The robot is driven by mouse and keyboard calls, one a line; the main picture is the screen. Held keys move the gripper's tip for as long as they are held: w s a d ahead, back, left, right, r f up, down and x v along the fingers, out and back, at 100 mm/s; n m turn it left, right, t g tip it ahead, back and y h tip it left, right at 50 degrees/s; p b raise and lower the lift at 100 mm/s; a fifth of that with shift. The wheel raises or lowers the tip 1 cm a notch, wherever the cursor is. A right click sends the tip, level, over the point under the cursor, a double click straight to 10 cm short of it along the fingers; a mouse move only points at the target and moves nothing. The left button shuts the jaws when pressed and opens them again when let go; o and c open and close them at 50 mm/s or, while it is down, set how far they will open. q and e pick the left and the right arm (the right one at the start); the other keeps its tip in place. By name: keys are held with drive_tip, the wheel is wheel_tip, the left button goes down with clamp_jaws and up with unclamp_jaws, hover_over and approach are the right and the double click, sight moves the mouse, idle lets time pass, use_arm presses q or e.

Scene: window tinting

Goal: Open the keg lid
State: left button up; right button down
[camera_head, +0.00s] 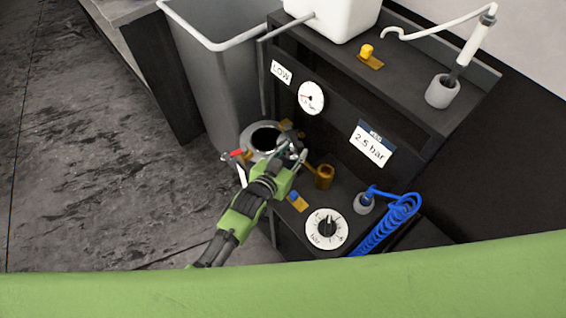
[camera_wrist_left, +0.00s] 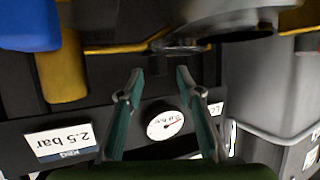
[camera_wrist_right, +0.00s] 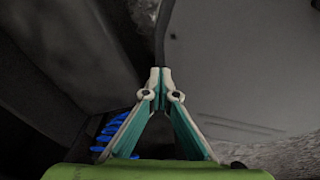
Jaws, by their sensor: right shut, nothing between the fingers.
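The keg (camera_head: 249,133) shows in the head view as a round silver top with a dark round middle, low beside the cabinet. My left arm partly covers it, and I cannot make out the lid's state. My left gripper (camera_head: 293,152) is just right of the keg top. In the left wrist view its fingers (camera_wrist_left: 159,71) are apart with nothing between them. A grey round metal part (camera_wrist_left: 220,18) is above the fingertips in that view. My right gripper (camera_wrist_right: 160,72) is shut and empty in the right wrist view, and away from the keg.
The black cabinet holds a pressure gauge (camera_head: 311,97), a 2.5 bar sign (camera_head: 371,144), a regulator dial (camera_head: 326,229) and a brass cylinder (camera_head: 324,176). A blue coiled hose (camera_head: 388,228) is at right. A grey bin (camera_head: 217,85) stands behind the keg. Floor at left is clear.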

use_arm(q)
drive_tip(key=v, duration=0.7)
drive_tip(key=shift+s+a+r, duration=0.15)
drive_tip(key=shift+s+a, duration=0.05)
drive_tip(key=shift+s, duration=0.1)
